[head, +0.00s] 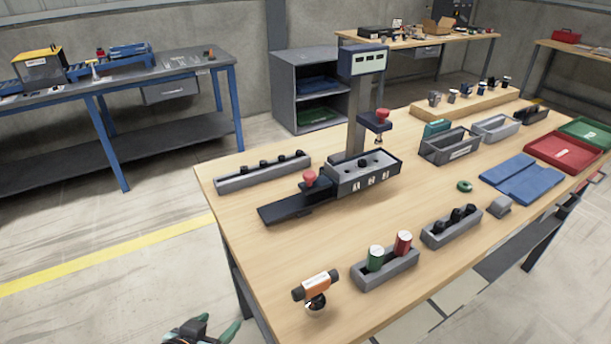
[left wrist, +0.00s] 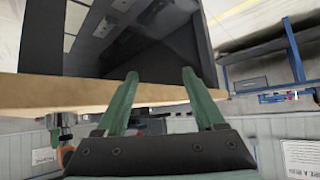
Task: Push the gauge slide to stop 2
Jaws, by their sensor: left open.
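The gauge station (head: 362,180) stands mid-table, a grey block with a dark upright post and white marks on its front, too small to read. A dark flat rail (head: 290,208) extends from its left side. A red knob (head: 310,178), seemingly the gauge slide's handle, stands where the rail meets the block. I cannot tell which stop the slide is at. My left gripper (head: 205,332) is at the bottom edge, off the table's near left side, well short of the knob. In the left wrist view its green fingers (left wrist: 158,100) are spread with nothing between them. My right gripper is not in view.
A long grey tray (head: 262,172) lies behind the rail. An orange-and-black tool (head: 316,287) stands at the near corner, beside a holder with green (head: 375,258) and red (head: 403,243) cylinders. Bare tabletop lies between the near corner and the rail.

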